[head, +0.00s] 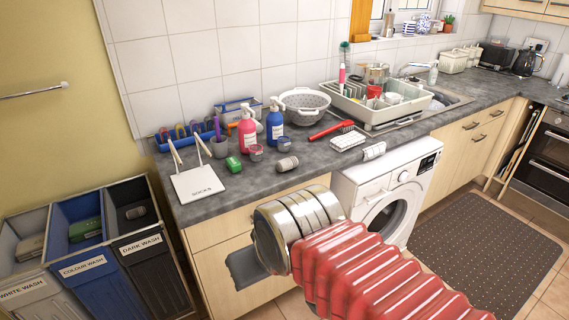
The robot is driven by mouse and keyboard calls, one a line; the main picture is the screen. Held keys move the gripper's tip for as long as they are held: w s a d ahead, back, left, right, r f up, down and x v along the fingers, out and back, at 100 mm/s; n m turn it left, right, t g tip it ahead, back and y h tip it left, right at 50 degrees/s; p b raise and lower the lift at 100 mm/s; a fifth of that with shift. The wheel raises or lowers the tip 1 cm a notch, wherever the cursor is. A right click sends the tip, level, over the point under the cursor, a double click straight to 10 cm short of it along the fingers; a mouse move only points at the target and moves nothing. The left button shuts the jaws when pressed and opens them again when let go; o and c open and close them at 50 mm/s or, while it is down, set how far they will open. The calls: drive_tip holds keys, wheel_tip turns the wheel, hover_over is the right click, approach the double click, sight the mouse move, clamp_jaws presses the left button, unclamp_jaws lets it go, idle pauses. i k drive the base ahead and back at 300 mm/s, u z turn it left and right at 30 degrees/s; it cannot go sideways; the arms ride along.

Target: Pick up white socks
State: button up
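No sock pair is plainly readable as white socks. A small white roll (374,150) lies at the front edge of the counter above the washing machine; it may be rolled socks. A grey roll (287,163) with a pale band and a green bundle (234,164) lie further left on the counter. A white flat piece marked SOCKS (198,187), with two upright prongs, lies at the counter's left end. My arm, with red bellows and silver rings, reaches in from the lower right in front of the drawers. My gripper's fingers do not show.
Three bins marked WHITE WASH (25,290), COLOUR WASH (85,265) and DARK WASH (142,243) stand at left, each with an item inside. Red (247,131) and blue (275,126) bottles, a colander (305,104) and a dish rack (375,104) crowd the counter's back.

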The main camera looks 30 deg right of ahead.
sight(287, 164)
drive_tip(key=u, duration=0.05)
drive_tip(key=i, duration=0.95)
drive_tip(key=z, duration=0.05)
